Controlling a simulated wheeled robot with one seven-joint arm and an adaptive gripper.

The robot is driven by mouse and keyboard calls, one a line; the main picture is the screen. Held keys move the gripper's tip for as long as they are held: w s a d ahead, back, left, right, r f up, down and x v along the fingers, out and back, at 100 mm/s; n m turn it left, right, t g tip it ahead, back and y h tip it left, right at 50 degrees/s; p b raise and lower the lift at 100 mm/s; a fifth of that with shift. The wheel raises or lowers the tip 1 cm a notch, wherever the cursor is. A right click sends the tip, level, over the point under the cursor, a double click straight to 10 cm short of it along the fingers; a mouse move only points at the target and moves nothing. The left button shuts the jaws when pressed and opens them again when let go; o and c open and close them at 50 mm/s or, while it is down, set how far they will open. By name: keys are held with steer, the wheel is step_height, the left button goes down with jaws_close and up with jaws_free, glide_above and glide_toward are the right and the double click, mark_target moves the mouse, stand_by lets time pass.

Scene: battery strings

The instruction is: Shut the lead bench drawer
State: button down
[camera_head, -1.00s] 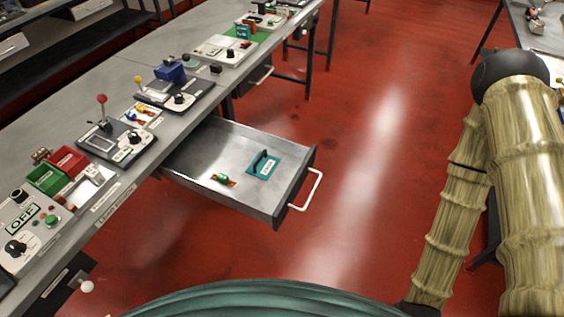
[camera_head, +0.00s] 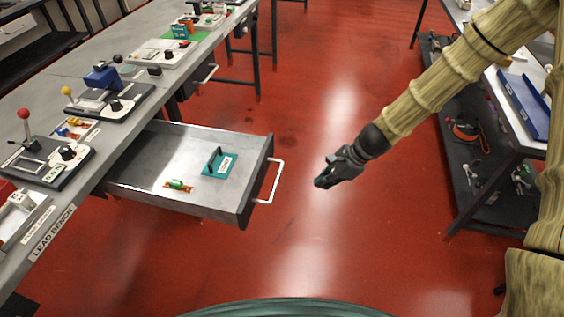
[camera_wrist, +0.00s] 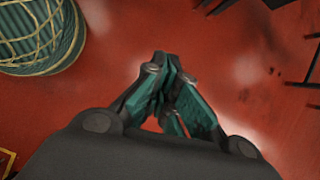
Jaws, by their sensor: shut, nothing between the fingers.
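The lead bench (camera_head: 62,212) runs along the left of the head view, with a "LEAD BENCH" label on its front edge. Its drawer (camera_head: 143,190) stands pulled far out. The drawer has a grey metal tray and a white bar handle (camera_head: 277,182) on its front.
Test panels with levers and knobs (camera_head: 108,100) stand on the bench top. Another drawer handle (camera_head: 207,74) shows farther back. At right a second bench has a blue tray (camera_head: 525,105) and a dark lower shelf (camera_head: 455,165) with tools. The red floor between is clear.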

steer(key=w+a+r+m+t+y+b, duration=0.1)
steer(key=w+a+r+m+t+y, duration=0.15)
steer(key=w+r, duration=0.55)
steer(key=w+a+f+p, duration=0.1)
steer(key=w+a+f, duration=0.1)
steer(key=a+f, duration=0.4)
steer(key=shift+w+a+f+g, duration=0.15)
steer(key=shift+w+a+g, duration=0.25)
steer(key=shift+a, duration=1.45)
steer(key=shift+m, duration=0.25)
